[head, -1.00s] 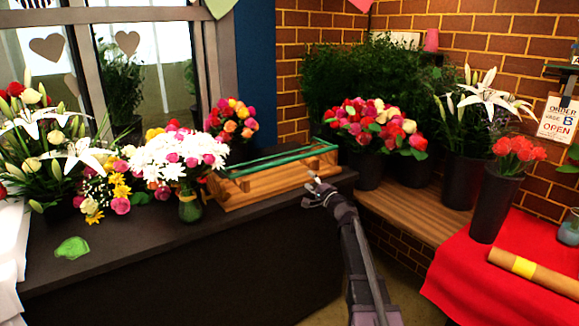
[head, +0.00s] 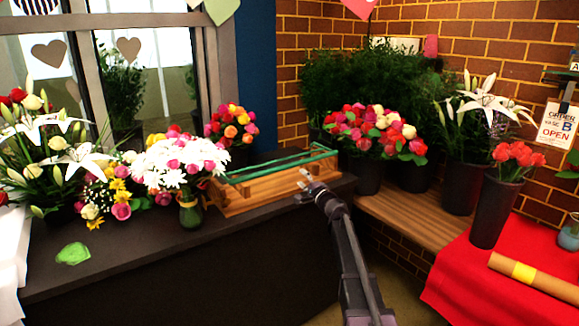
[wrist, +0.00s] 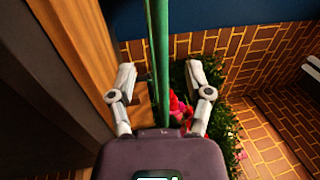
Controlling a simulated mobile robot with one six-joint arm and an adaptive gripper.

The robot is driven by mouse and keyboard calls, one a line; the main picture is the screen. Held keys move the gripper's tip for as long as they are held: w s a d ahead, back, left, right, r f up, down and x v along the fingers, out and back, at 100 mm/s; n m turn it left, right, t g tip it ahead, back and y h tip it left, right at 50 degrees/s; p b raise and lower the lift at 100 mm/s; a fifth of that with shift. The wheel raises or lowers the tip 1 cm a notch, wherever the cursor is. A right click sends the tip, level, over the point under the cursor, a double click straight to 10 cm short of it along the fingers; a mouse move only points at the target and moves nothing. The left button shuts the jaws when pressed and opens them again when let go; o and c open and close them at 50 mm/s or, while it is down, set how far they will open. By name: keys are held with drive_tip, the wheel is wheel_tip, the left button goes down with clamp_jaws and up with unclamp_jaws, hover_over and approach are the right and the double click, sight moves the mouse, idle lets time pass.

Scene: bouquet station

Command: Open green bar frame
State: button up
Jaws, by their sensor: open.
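The green bar frame (head: 262,166) lies flat, or nearly so, across the top of a wooden crate (head: 272,186) on the dark counter. In the head view my gripper (head: 303,180) is just in front of the crate's right part, near the frame's front bar. In the wrist view a green bar (wrist: 158,60) runs upright in the picture between the two open fingers of my gripper (wrist: 160,75), nearer the left one. Its lower end is hidden behind my gripper's palm. I see no clear contact, and cannot tell how deep the bar sits between the fingers.
A white daisy bouquet in a green vase (head: 190,212) stands just left of the crate. Buckets of roses (head: 368,172) stand to its right on a wooden bench (head: 410,212). The dark counter (head: 130,262) is mostly clear in front, except for a green leaf-like piece (head: 73,253).

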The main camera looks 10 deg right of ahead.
sight(291, 167)
drive_tip(key=p+x, duration=0.1)
drive_tip(key=x, duration=0.8)
drive_tip(key=shift+c, duration=0.3)
clamp_jaws()
